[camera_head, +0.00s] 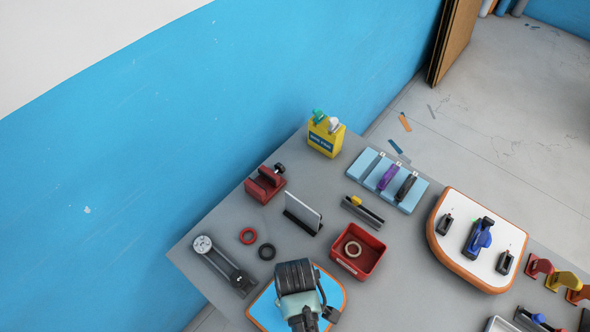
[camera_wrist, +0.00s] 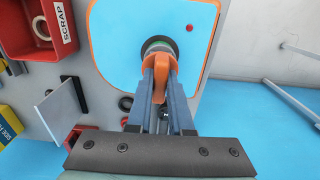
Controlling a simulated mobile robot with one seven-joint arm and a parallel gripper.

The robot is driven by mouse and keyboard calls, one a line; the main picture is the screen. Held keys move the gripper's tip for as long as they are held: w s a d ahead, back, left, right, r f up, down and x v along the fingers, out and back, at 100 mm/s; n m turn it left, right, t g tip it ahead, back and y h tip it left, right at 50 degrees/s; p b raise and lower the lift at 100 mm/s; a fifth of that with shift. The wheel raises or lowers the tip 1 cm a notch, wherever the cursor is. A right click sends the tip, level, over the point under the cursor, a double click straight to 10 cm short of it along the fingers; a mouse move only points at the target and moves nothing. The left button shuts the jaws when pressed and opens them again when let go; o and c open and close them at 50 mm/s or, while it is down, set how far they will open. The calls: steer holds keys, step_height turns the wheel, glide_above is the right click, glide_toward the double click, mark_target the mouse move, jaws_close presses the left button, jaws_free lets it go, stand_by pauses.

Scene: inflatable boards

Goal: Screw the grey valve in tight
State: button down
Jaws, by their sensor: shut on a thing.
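The blue inflatable board (camera_wrist: 120,32) with an orange rim fills the middle of the wrist view. A round grey valve (camera_wrist: 151,43) with a dark ring sits in its face. My gripper (camera_wrist: 160,64) is shut on an orange tool (camera_wrist: 167,55) whose curved part lies right at the valve. Whether the tool is fully seated in the valve is hidden by the fingers. In the head view the same blue board (camera_head: 262,312) lies at the table's front, and my wrist covers the valve and fingertips.
A red scrap bin (camera_head: 371,257) stands behind my wrist. A red ring (camera_head: 248,236), a black ring (camera_head: 266,252) and a pump-like tool (camera_head: 222,266) lie to the left. A white board (camera_head: 447,243) with orange rim lies to the right. A yellow box (camera_head: 325,138) stands at the back.

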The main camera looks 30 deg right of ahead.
steer(key=shift+f+b, duration=0.6)
steer(key=shift+f, duration=0.4)
steer(key=c, duration=0.7)
jaws_free()
steer(key=shift+c, duration=0.2)
steer(key=shift+r, duration=0.1)
step_height(320, 180, up, 11)
steer(key=shift+r+b, duration=0.15)
steer(key=shift+b, duration=0.85)
steer(key=shift+r, duration=0.8)
steer(key=shift+o, duration=0.3)
